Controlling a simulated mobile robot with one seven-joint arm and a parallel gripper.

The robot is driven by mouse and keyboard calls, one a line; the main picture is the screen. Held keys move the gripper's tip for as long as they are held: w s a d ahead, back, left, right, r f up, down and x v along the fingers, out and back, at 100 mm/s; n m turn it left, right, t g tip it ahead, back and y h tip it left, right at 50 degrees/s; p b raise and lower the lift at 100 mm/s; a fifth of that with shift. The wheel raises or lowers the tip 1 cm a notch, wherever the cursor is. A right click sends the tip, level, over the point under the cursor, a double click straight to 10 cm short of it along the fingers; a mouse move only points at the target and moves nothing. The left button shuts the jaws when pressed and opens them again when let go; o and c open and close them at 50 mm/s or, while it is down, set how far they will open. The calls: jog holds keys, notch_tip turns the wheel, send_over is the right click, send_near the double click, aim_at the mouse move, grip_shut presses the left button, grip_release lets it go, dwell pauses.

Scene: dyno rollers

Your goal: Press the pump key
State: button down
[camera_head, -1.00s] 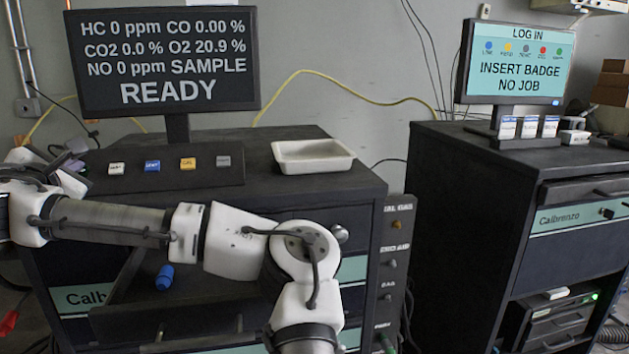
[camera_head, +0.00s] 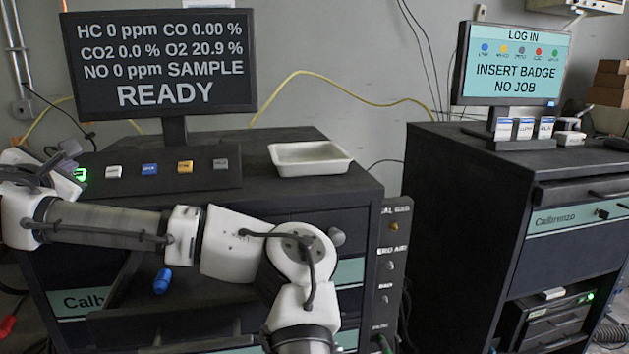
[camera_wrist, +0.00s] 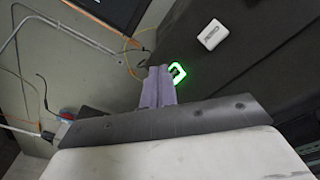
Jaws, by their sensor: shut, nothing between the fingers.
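A key glowing green around its edge (camera_head: 80,174) sits at the left end of the key row on the black panel below the left monitor. It also shows in the wrist view (camera_wrist: 179,72). I take it for the pump key, but its label is unreadable. My gripper (camera_wrist: 162,72) is shut, its two grey-purple fingers side by side with nothing between them. The fingertips are right at the lit key and cover its left part in the wrist view. I cannot tell whether they touch it or how far it is pressed.
The left monitor (camera_head: 160,62) rises behind. A white tray (camera_head: 310,158) stands farther right.

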jog(key=shift+r, duration=0.1)
jog(key=s+r+p, duration=0.1)
jog(key=s+r, duration=0.1)
jog(key=s+d+r+p, duration=0.1)
jog(key=r, duration=0.1)
jog(key=shift+s+r, duration=0.2)
jog(key=shift+s, duration=0.2)
